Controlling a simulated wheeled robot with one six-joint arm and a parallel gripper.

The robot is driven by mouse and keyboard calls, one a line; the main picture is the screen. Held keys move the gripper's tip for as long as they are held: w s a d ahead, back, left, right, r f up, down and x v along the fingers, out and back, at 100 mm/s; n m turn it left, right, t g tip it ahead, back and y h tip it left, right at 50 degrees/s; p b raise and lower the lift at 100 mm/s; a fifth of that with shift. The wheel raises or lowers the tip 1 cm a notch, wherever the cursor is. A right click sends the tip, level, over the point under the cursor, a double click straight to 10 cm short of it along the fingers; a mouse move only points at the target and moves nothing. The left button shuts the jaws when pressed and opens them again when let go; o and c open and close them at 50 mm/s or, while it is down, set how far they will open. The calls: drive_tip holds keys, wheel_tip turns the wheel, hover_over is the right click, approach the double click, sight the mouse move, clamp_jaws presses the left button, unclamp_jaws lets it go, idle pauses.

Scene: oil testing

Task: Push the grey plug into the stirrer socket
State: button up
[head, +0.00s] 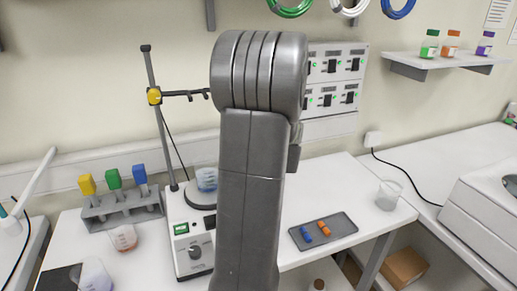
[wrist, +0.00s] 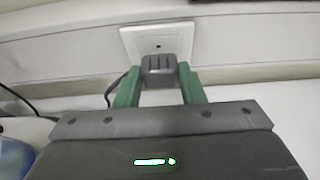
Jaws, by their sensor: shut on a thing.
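The grey plug (wrist: 158,66) sits between the green fingers of my gripper (wrist: 159,78) in the wrist view, and the fingers are shut on it. A white square wall socket (wrist: 156,36) lies straight ahead of the plug, with a small dark hole showing above it. The plug overlaps the lower part of the socket plate; I cannot tell whether it touches or enters it. A dark cable (wrist: 115,85) runs at the left of the fingers. In the head view my arm hides the gripper, the plug and this socket. The white stirrer (head: 193,262) stands left of my arm.
A stand with a yellow clamp (head: 154,96) rises behind the stirrer. Another wall socket (head: 372,139) has a black cable.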

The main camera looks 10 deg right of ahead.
drive_tip(key=shift+w+a, duration=0.1)
drive_tip(key=shift+w, duration=0.45)
drive_tip(key=o, duration=1)
drive_tip(key=v, duration=1.3)
drive_tip(key=shift+s+r, duration=0.2)
drive_tip(key=shift+s, duration=0.1)
drive_tip(key=x, duration=1.3)
drive_tip(key=shift+w+f, duration=0.15)
drive_tip(key=shift+w, duration=0.05)
drive_tip(key=shift+s, duration=0.1)
